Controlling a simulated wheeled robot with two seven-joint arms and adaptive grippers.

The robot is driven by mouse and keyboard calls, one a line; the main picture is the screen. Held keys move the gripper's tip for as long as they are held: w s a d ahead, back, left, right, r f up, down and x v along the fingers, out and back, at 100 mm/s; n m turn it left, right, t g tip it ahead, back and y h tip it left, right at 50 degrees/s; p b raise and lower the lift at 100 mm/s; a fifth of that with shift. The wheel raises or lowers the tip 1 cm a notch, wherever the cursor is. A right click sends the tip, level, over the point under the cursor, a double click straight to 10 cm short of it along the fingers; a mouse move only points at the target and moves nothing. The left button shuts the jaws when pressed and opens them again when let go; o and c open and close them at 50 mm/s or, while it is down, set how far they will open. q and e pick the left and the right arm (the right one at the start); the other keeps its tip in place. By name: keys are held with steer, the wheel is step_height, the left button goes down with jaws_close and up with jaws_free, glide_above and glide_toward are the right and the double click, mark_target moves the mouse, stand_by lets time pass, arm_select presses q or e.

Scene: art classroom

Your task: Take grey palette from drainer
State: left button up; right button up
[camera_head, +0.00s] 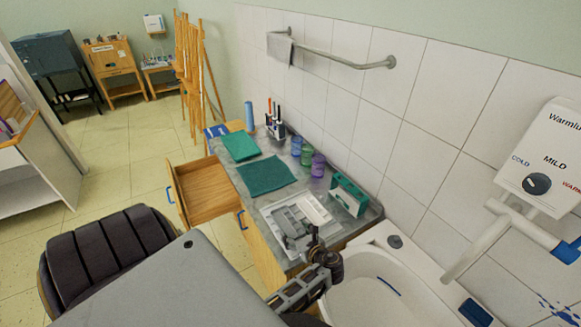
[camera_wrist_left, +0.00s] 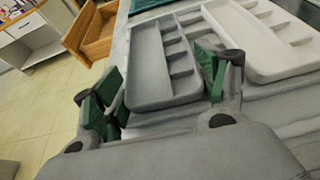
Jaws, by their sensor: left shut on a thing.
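The grey palette (camera_head: 284,222) lies at the near end of the grey counter, left of a white palette (camera_head: 315,207). In the left wrist view the grey palette (camera_wrist_left: 152,62) has a long well and several small compartments. My left gripper (camera_head: 299,238) is at the palette's near end. Its green-padded fingers (camera_wrist_left: 160,82) are on both sides of the palette, shut on it. Grey ribbed surface (camera_wrist_left: 262,118), apparently the drainer, shows under and beside the palettes. The gripper hides part of the palette's near end in the head view. My right gripper is not in view.
A white sink (camera_head: 365,300) is right of the counter. A green box (camera_head: 348,194), purple and green jars (camera_head: 318,165), teal cloths (camera_head: 266,175) and a pen holder (camera_head: 275,128) stand behind the palettes. An open drawer (camera_head: 205,187) sticks out left. The tiled wall bounds the right.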

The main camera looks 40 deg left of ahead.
arm_select(q)
step_height(320, 180, up, 10)
stand_by(0.9)
